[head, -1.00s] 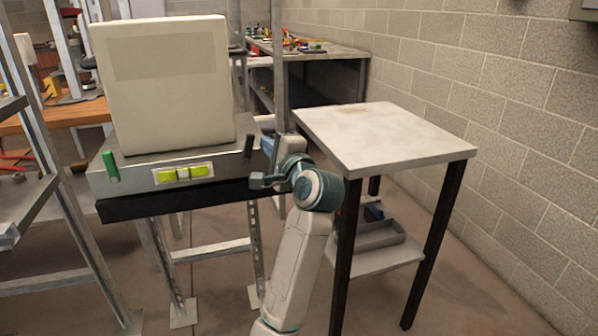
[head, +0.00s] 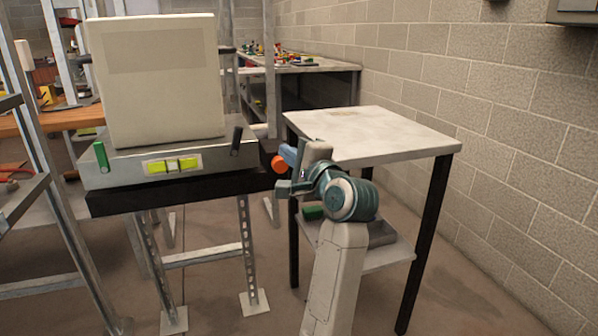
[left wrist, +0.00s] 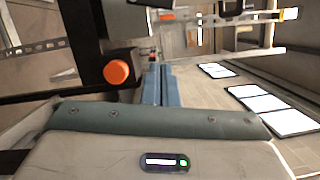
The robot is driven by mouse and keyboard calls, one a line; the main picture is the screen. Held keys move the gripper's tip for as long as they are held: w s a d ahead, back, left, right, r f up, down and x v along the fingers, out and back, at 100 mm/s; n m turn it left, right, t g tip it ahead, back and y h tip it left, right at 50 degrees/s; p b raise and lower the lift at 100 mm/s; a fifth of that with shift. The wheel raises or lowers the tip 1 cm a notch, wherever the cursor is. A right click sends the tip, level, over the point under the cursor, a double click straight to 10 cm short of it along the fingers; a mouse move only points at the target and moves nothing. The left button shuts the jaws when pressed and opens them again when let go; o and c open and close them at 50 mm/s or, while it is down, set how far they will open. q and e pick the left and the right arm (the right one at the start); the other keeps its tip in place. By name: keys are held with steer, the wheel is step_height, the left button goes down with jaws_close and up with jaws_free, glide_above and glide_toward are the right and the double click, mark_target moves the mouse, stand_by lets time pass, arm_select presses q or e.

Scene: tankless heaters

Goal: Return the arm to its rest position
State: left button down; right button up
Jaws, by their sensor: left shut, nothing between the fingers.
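My left arm rises from the bottom of the head view, right of centre, with its wrist bent toward the heater stand. Its gripper (head: 287,154) has blue fingers and is shut and empty. They also show side by side in the left wrist view (left wrist: 158,85). The gripper is between the heater stand and the small white-topped table, close to the stand's right end in the picture. An orange round knob (head: 278,163) shows beside the fingers, and in the left wrist view (left wrist: 116,72) it is left of them. Whether they touch is unclear. My right gripper is out of view.
A cream heater box (head: 155,80) stands on a grey base with a green handle (head: 101,155) and a dark handle (head: 236,140). The white-topped table (head: 390,135) has a bare top and a lower shelf. A block wall closes the right side.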

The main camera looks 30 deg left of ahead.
arm_select(q)
steer(key=shift+s+d+f, duration=0.1)
steer(key=shift+s+d, duration=0.15)
steer(key=shift+d, duration=0.25)
